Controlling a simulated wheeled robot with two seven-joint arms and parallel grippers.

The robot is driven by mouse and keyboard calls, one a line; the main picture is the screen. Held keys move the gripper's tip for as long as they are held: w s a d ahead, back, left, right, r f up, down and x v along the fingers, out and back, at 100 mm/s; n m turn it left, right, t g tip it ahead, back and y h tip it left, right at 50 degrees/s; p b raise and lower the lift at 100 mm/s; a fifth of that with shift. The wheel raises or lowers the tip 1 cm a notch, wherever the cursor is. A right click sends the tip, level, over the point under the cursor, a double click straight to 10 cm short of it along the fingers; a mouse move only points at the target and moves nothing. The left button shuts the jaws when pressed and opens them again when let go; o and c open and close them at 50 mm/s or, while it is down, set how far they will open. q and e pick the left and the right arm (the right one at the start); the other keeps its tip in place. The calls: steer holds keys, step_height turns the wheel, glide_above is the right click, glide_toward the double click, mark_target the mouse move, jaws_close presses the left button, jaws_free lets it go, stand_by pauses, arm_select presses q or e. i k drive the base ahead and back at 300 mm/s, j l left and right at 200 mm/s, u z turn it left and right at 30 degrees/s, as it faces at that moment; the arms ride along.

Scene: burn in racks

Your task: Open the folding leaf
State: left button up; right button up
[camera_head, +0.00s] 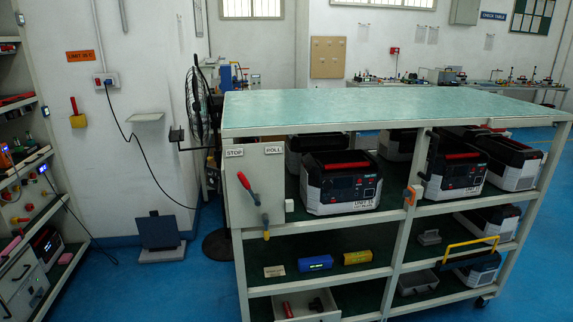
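A shelved cart with a pale green top (380,104) stands in the middle and right. No part of it is clearly recognisable as a folding leaf. A cream panel (240,185) at its left front corner bears STOP and ROLL labels and a red-handled lever (246,184). A black bracket (177,134) sticks out at the cart's left end. An orange latch-like part (413,192) sits on the middle post. A yellow bar handle (470,246) shows at the lower right. Neither of my grippers is in view.
Power units (340,182) and small boxes fill the cart's shelves. A loaded rack (45,225) stands at the left edge. A black fan (197,105) and a dark panel on a grey base (158,232) stand by the wall.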

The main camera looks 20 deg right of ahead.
mark_target(222, 169)
steer(key=i+j+z, duration=0.1)
steer(key=j+z, duration=0.4)
steer(key=j, duration=0.5)
steer(key=k+j+z, duration=0.1)
steer(key=j+z, duration=0.4)
steer(key=j, duration=0.45)
steer(key=i+j+z, duration=0.1)
steer(key=i, duration=1)
